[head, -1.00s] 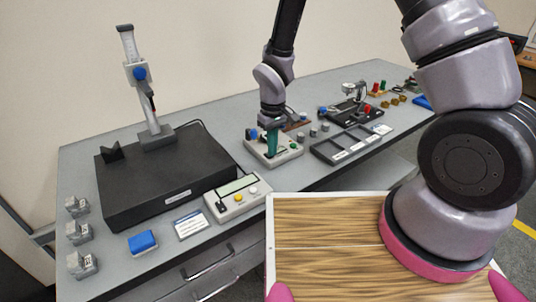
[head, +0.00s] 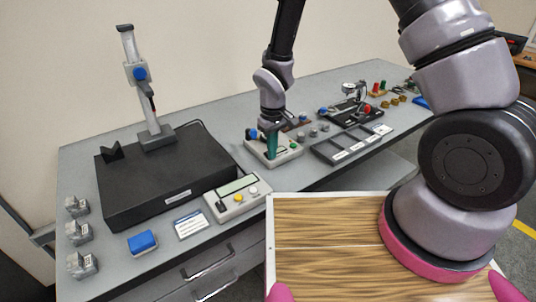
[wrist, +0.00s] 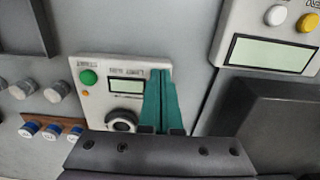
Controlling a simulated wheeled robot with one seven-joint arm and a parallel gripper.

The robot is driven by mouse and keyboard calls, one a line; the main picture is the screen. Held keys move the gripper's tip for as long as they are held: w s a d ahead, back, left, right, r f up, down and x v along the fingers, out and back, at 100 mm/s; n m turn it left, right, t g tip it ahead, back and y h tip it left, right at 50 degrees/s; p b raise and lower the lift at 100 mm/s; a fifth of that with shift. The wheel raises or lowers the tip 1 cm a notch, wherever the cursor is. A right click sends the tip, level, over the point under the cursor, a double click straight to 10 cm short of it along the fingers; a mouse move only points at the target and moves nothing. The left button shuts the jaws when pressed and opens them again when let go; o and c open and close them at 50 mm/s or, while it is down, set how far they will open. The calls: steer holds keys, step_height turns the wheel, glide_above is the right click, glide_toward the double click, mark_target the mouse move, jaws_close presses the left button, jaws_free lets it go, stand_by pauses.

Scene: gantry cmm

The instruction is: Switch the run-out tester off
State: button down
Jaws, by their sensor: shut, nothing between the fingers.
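A light grey control box (head: 284,155) stands on the bench under my gripper; I cannot read whether its label names the run-out tester. The wrist view shows the box (wrist: 97,69) with a green button (wrist: 88,77), a small orange light (wrist: 86,94), a display (wrist: 126,86) and a round dark knob with a pale rim (wrist: 121,121). My gripper (head: 271,157) has teal fingers that are shut and empty, pointing down at the box. In the wrist view the fingertips (wrist: 161,73) lie over the box's side away from the green button. Whether they touch it cannot be told.
A fixture with a dial gauge (head: 349,88) stands farther right, behind a dark divided tray (head: 346,145). A height gauge (head: 140,75) on a black plate (head: 198,180) and a readout box (head: 222,207) with yellow and white buttons are on the left. Grey cylinders (wrist: 54,90) sit near the box.

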step_height(320, 180, up, 7)
stand_by(0.8)
steer(key=d+r+m+t+y, duration=0.1)
steer(key=d+r+m+t, duration=0.15)
steer(key=d+r, duration=0.6)
steer(key=d+r+m+t, duration=0.1)
steer(key=d+r+m, duration=0.25)
steer(key=r, duration=0.95)
steer(key=s+d+r+m+t+y, duration=0.1)
steer(key=s+d+r+m+t, duration=0.2)
steer(key=s+d+r, duration=0.7)
step_height(320, 180, up, 3)
steer(key=shift+s+d+r+m+t, duration=0.2)
steer(key=shift+s+d+m+t, duration=0.2)
steer(key=shift+s+m, duration=0.65)
